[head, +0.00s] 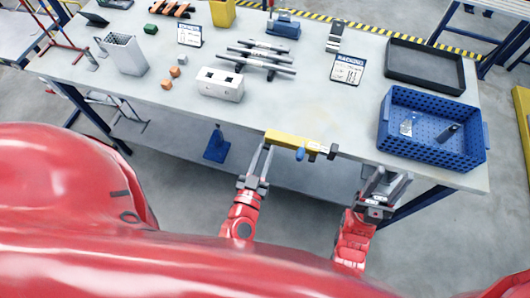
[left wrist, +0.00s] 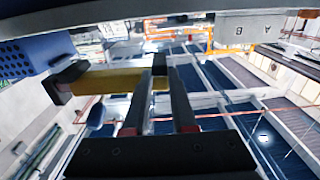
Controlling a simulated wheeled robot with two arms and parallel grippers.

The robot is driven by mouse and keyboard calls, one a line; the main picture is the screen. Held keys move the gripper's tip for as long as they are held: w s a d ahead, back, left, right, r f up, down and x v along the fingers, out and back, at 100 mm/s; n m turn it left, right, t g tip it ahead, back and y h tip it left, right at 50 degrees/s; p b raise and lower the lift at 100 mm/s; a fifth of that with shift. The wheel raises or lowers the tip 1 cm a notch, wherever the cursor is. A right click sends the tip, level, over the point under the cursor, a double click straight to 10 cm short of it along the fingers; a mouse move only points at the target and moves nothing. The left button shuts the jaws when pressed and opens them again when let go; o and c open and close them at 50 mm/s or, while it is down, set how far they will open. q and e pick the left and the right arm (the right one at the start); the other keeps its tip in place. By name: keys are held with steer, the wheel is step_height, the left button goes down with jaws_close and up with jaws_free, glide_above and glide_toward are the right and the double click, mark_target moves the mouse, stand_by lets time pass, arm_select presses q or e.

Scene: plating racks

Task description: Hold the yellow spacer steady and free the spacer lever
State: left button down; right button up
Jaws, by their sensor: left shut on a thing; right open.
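The yellow spacer (head: 288,139) is at the table's front edge, lying roughly left to right with dark fittings (head: 315,148) at its right end. A small blue piece (head: 300,154) shows below it; I cannot tell whether this is the lever. My left gripper (head: 264,149) is shut on the spacer near its left end. The left wrist view shows the yellow bar (left wrist: 112,80) reaching the fingers (left wrist: 155,85), with a black end piece (left wrist: 66,83). My right gripper (head: 386,180) is open and empty, right of the spacer and in front of the blue basket.
The perforated blue basket (head: 436,150) holds small parts at the table's right. A black tray (head: 426,65) is behind it. A white block (head: 220,85), grey rods (head: 258,62) and sign cards (head: 347,70) stand farther back. The tabletop between spacer and basket is clear.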

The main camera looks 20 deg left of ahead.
mark_target(271, 120)
arm_select(q)
steer(key=shift+w+a+f+b, duration=0.15)
steer(key=shift+w+b, duration=0.2)
steer(key=shift+w, duration=0.3)
steer(key=shift+w+a+f+b, duration=0.1)
steer(key=shift+w+b, duration=0.2)
steer(key=shift+w, duration=0.35)
steer(key=shift+w+a+f+b, duration=0.1)
steer(key=shift+w+f+b, duration=0.1)
steer(key=shift+w, duration=0.45)
steer(key=shift+w+a+f+b, duration=0.1)
steer(key=shift+w+b, duration=0.1)
steer(key=shift+w, duration=0.45)
steer(key=shift+w+a+f+b, duration=0.25)
steer(key=shift+w+f+b, duration=0.2)
steer(key=shift+w, duration=1.3)
steer(key=shift+w+a+f+b, duration=0.3)
steer(key=shift+w+b, duration=0.1)
steer(key=shift+w, duration=1.4)
steer(key=shift+w+a+f+b, duration=0.25)
steer(key=shift+w+f+b, duration=0.2)
steer(key=shift+w, duration=1.3)
steer(key=shift+f+b, duration=0.5)
steer(key=c, duration=0.8)
jaws_free()
steer(key=shift+o, duration=0.2)
